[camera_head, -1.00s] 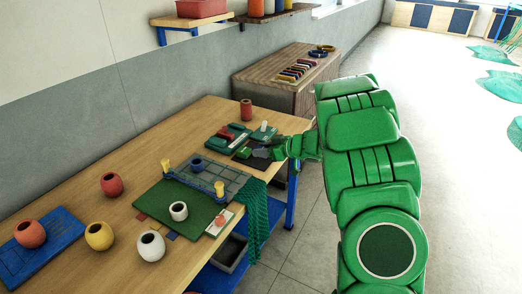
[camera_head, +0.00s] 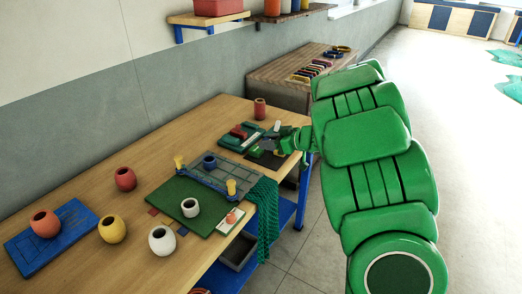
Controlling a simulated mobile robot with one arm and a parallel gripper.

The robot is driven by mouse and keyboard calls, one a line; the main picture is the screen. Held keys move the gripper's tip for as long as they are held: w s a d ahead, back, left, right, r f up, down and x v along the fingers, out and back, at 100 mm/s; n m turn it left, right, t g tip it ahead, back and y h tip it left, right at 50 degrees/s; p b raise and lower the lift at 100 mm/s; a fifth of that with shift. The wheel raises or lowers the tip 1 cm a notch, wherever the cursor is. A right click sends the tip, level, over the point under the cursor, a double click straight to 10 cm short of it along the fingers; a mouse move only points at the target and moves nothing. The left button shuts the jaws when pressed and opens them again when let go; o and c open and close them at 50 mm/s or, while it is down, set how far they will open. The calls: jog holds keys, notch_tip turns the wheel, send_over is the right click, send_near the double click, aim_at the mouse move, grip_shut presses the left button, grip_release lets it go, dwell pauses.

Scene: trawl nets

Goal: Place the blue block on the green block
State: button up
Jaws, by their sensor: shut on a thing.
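My gripper (camera_head: 268,146) is at the right end of the table, at the end of my green arm. Its grey fingers are small in view and shut. The blue block cannot be made out clearly between them. A small bright green block (camera_head: 255,151) is just left of and below the fingers, on a dark mat (camera_head: 266,160). I cannot tell whether the fingers touch it.
Behind the gripper are a dark green tray with a red piece (camera_head: 238,132) and a red pot (camera_head: 260,108). A grey grid board (camera_head: 225,172), a green board (camera_head: 178,203) and several pots stand left and in front. A green net (camera_head: 265,210) hangs over the edge.

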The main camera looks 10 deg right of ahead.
jog(key=w+a+r, duration=0.1)
jog(key=w, duration=0.1)
send_over(257, 148)
jog(key=s, duration=0.2)
jog(key=f, duration=0.8)
jog(key=shift+w+a+f, duration=0.1)
jog(key=shift+w+a, duration=0.05)
jog(key=shift+w, duration=0.1)
jog(key=shift+w+f, duration=0.6)
jog(key=shift+f, duration=1.65)
jog(key=shift+f, duration=0.15)
jog(key=o, duration=1)
